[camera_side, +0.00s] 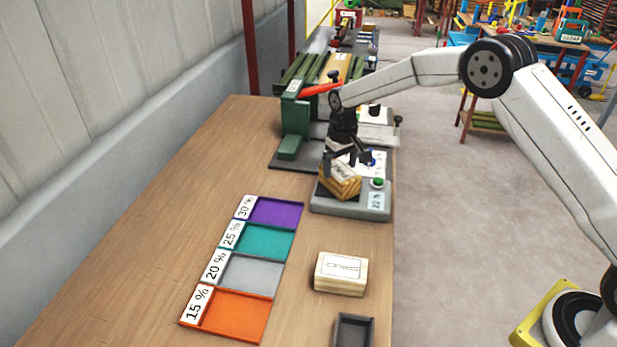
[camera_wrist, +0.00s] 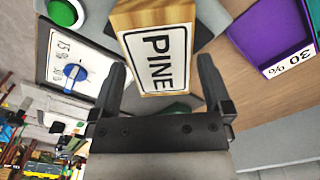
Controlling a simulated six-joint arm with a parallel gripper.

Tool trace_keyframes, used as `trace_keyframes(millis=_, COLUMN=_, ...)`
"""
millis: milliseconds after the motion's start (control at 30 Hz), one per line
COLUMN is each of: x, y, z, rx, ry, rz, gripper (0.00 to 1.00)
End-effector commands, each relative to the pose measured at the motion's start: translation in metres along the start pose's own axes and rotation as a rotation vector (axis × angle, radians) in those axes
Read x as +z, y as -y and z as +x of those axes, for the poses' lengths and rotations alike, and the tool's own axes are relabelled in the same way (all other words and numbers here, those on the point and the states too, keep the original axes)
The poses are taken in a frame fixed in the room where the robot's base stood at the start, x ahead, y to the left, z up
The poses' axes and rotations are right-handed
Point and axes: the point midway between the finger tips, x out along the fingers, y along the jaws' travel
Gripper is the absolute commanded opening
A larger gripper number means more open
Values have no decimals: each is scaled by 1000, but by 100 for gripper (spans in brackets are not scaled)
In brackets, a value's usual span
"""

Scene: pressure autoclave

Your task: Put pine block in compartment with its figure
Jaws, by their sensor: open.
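The pine block (camera_side: 340,184), light wood with a white label, sits on the grey meter (camera_side: 350,206). The wrist view shows the label PINE on the block (camera_wrist: 157,55). The meter's small display (camera_side: 376,201) seems to read 20 %. My gripper (camera_side: 347,158) is open just above the block; in the wrist view its fingers (camera_wrist: 162,85) stand either side of the block with gaps. Compartments lie in a row: orange 15 % (camera_side: 232,318), grey 20 % (camera_side: 252,275), teal 25 % (camera_side: 266,243) and purple 30 % (camera_side: 277,212).
Another labelled wooden block (camera_side: 341,273) lies right of the compartments. A dark small tray (camera_side: 353,332) stands at the front edge. A green machine (camera_side: 294,122) with a red handle stands behind the meter. The table's left side is clear.

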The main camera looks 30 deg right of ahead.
Motion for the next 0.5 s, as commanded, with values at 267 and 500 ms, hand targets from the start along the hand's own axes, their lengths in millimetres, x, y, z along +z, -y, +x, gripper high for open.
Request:
trace_keyframes(millis=267, x=0, y=0, z=20, rx=0, ry=-2, rz=0, gripper=100)
trace_keyframes(millis=500, x=0, y=0, z=20, rx=0, ry=-2, rz=0, gripper=100)
